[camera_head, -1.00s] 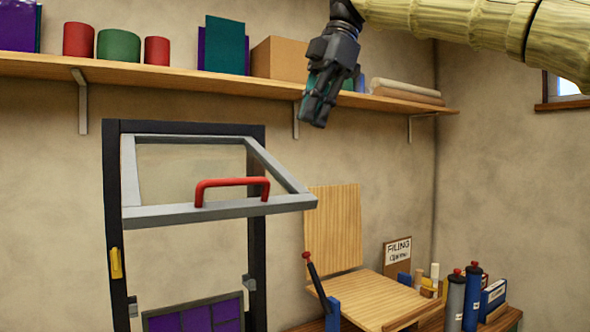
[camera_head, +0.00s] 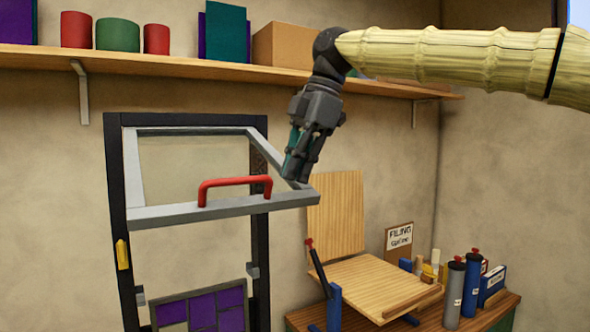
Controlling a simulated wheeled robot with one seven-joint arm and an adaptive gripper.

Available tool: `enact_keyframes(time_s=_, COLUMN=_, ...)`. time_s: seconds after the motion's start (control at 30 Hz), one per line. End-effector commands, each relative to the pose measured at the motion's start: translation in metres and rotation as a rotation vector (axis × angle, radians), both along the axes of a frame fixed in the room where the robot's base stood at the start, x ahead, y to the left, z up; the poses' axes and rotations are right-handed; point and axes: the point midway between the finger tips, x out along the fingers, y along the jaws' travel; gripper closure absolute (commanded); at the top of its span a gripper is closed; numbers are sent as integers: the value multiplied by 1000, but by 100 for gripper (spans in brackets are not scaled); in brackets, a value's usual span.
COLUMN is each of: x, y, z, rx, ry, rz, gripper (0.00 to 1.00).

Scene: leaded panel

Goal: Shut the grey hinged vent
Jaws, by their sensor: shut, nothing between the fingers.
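The grey hinged vent (camera_head: 165,214) is a light grey frame set in the upper part of a dark upright frame (camera_head: 117,190). It is tilted open, its lower edge standing out from the dark frame. A red handle (camera_head: 235,183) sits on its lower bar. My gripper (camera_head: 296,176) is shut and empty, pointing down at the vent's right end. Its fingertips overlap the right corner of the vent in the picture; I cannot tell whether they touch it.
A wall shelf (camera_head: 170,69) with red and green cans and a cardboard box (camera_head: 285,45) runs above. A purple leaded panel (camera_head: 200,311) is low in the dark frame. At right a bench (camera_head: 470,318) holds a wooden board (camera_head: 375,285) and bottles (camera_head: 472,276). A yellow latch (camera_head: 123,254) is at left.

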Motion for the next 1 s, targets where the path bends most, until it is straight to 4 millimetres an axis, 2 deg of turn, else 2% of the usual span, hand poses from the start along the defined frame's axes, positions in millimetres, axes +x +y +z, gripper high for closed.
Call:
enact_keyframes(time_s=0.23, x=6, y=4, z=-16, rx=0, ry=0, rz=-1, gripper=100)
enact_keyframes(time_s=0.77, x=7, y=4, z=-22, rx=4, ry=-6, rz=-1, gripper=100)
enact_keyframes(time_s=1.0, x=9, y=-1, z=-37, rx=38, ry=-55, rz=-10, gripper=100)
